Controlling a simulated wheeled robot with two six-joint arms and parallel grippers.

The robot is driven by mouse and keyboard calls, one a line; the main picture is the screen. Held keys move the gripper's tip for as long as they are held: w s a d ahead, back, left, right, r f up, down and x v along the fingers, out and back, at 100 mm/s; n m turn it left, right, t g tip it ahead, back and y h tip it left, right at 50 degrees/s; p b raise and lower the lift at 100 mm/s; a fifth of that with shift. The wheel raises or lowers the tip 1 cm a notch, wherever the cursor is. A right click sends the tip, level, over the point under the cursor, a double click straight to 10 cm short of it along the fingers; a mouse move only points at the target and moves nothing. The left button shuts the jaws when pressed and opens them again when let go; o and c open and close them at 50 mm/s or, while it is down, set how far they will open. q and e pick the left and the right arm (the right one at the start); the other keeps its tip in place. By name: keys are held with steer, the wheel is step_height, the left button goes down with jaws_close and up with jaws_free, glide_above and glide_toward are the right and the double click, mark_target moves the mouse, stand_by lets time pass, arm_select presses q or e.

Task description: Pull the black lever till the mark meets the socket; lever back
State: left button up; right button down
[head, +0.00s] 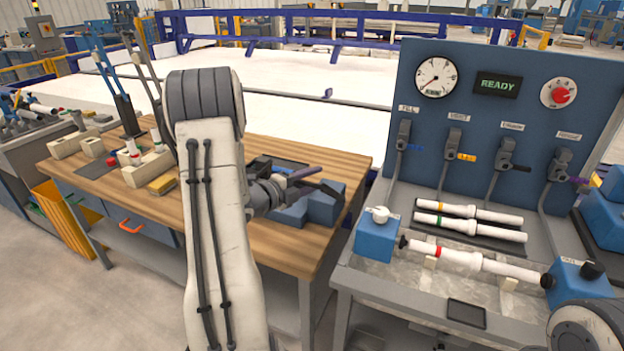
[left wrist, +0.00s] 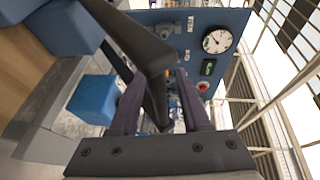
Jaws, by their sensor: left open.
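My left gripper (head: 318,180) is open above the right part of the wooden bench, next to blue blocks (head: 323,206). Its two dark fingers (left wrist: 162,105) also show in the left wrist view. A thick black bar (left wrist: 152,58) crosses close to them and shows in the gap. I cannot tell whether they touch it, or whether it is the task's lever. Long dark levers (head: 141,66) stand at the bench's far left, partly behind my arm. A white pipe with a red band (head: 133,151) is near them. A socket cannot be made out clearly. My right gripper is out of view.
A blue panel (head: 470,105) at the right carries a gauge (head: 436,77), a READY display (head: 498,85) and several valves. Below, white pipes (head: 470,211) lie on a dark rack, and a red-marked pipe assembly (head: 460,260) lies between blue blocks. A gap separates bench and test stand.

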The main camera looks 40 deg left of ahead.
arm_select(q)
jaws_close()
stand_by(1.4)
